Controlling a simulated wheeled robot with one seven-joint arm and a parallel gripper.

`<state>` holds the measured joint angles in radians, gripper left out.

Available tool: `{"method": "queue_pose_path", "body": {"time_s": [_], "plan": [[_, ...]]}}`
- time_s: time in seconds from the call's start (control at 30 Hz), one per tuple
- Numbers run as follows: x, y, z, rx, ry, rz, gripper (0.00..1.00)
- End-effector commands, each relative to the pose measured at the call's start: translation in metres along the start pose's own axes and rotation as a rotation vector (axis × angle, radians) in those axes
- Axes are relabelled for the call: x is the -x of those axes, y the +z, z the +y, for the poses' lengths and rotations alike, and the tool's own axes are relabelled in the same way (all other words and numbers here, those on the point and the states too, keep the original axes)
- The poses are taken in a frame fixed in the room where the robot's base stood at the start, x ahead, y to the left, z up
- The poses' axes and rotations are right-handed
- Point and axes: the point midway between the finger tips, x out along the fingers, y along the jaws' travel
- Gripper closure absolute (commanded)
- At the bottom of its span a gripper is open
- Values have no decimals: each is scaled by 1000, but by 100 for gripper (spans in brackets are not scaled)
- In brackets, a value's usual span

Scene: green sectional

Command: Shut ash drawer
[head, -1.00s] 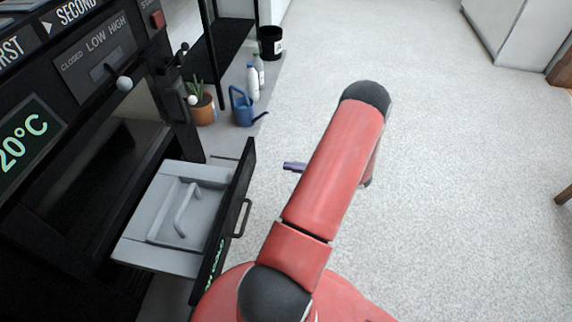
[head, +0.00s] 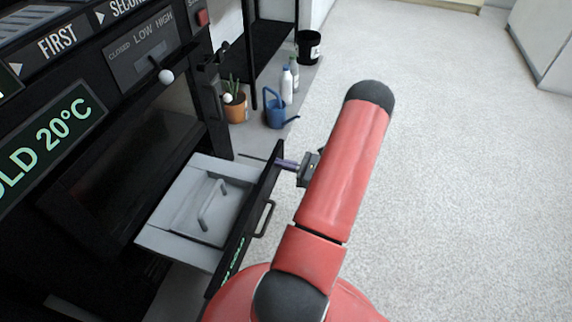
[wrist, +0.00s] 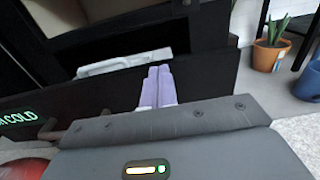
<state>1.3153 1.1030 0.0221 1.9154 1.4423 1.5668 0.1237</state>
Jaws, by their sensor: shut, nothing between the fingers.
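The ash drawer (head: 255,235) is pulled out of the black machine and holds a grey tray (head: 165,240) with a raised handle. Its black front has a dark bar handle (head: 265,218) and green lettering. My gripper (head: 282,163) is at the far end of the drawer front, on its outer side; its purple fingers are together and empty. In the wrist view my gripper (wrist: 160,72) points at the drawer front (wrist: 100,98), with its fingertips near the top edge. I cannot tell whether they touch it. The grey tray (wrist: 125,62) shows behind the front.
The black machine (head: 60,185) stands at the left, with a lever knob (head: 166,76) and a display. Beyond the drawer are a potted plant (head: 236,108), a blue watering can (head: 278,112), bottles (head: 287,83) and a black bin (head: 308,46). The floor at the right is clear.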

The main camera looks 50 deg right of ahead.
Motion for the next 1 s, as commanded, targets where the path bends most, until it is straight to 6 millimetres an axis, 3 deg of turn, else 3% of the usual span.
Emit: {"method": "queue_pose_path", "body": {"time_s": [0.17,0.37,0.57,1.0], "plan": [[-2,0,0,0,1,0,100],[-22,0,0,0,2,-1,100],[-66,-1,2,-1,5,-2,100],[-186,-2,2,-1,5,-2,100]]}}
